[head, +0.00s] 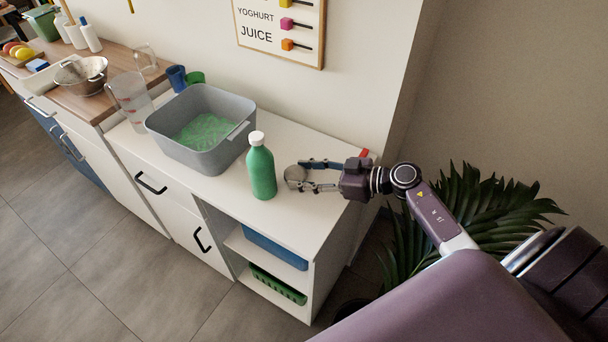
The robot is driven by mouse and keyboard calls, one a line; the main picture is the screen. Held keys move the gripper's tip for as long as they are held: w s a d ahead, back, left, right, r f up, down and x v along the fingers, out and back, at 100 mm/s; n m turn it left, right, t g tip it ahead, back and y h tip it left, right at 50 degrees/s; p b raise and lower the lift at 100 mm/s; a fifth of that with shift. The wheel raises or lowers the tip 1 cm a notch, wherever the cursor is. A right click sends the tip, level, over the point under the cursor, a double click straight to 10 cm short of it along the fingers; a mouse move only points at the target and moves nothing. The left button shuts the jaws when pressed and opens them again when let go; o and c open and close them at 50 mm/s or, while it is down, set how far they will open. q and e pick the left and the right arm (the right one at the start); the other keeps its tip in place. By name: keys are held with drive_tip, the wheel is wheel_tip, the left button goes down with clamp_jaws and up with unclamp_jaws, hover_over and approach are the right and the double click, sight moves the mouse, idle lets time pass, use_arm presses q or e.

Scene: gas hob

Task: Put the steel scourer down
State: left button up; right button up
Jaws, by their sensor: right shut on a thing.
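The steel scourer (295,175) is a small round grey thing at the right part of the white counter, just right of the green bottle. My right gripper (303,176) reaches in from the right, low over the counter, with its fingers closed around the scourer. I cannot tell whether the scourer touches the counter top. My left gripper is not in the head view.
A green bottle (261,168) with a white cap stands close left of the scourer. A grey basin (206,157) with green contents sits behind it. The white counter (285,222) is bare in front of the gripper. A plant (480,205) stands right.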

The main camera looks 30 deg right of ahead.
drive_tip(key=o, duration=0.9)
drive_tip(key=shift+f, duration=0.1)
